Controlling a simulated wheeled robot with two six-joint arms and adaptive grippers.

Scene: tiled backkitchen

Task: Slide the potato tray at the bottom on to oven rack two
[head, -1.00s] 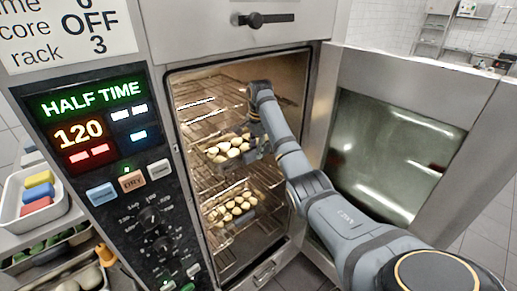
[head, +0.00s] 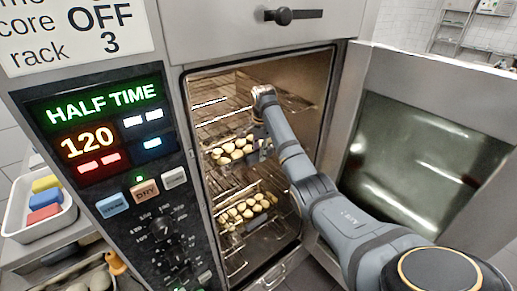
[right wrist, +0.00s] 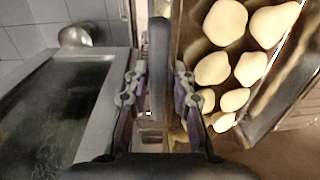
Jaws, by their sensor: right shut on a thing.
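Two trays of potatoes show inside the open oven (head: 320,80) in the head view. The upper potato tray (head: 240,162) is at mid height and the lower tray (head: 262,221) is near the oven floor. My right gripper (head: 262,143) reaches into the oven at the front of the upper tray. In the right wrist view its fingers (right wrist: 159,95) are shut on a dark upright bar (right wrist: 159,50), which looks like this tray's handle; the potatoes lie just right of it. Whether the tray rests fully on a rack is hidden. My left gripper is not in view.
Wire racks (head: 222,108) line the oven. The oven door (head: 420,140) stands open on the right, close to my right arm. The control panel (head: 120,160) is on the left. A white bin (head: 38,215) with coloured blocks stands far left.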

